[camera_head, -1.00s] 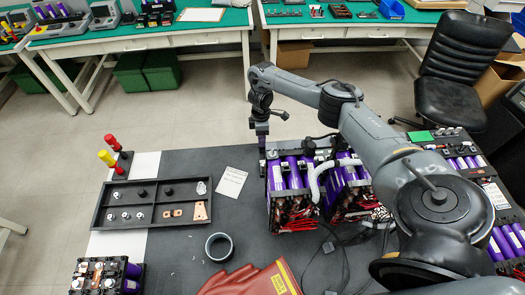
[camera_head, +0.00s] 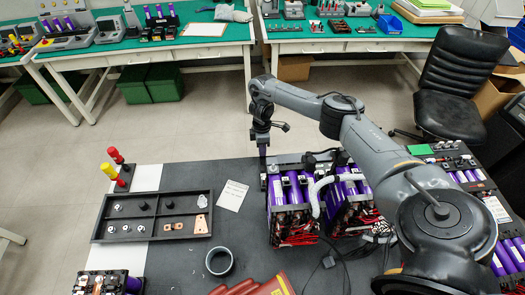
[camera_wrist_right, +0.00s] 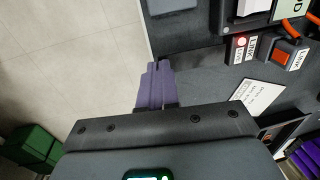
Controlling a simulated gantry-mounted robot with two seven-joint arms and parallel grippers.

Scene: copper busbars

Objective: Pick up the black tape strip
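My right gripper (camera_head: 263,172) hangs over the far edge of the dark table, just left of the battery packs. In the right wrist view its two fingers (camera_wrist_right: 156,82) lie close together, with nothing seen between them. I cannot make out a separate black tape strip in either view. My left gripper is not in view.
A black tray (camera_head: 152,228) with small parts stands at the left, with a paper card (camera_head: 232,195) beside it. Purple battery packs (camera_head: 291,208) with cables stand right of the gripper. A red glove (camera_head: 262,288) lies at the front.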

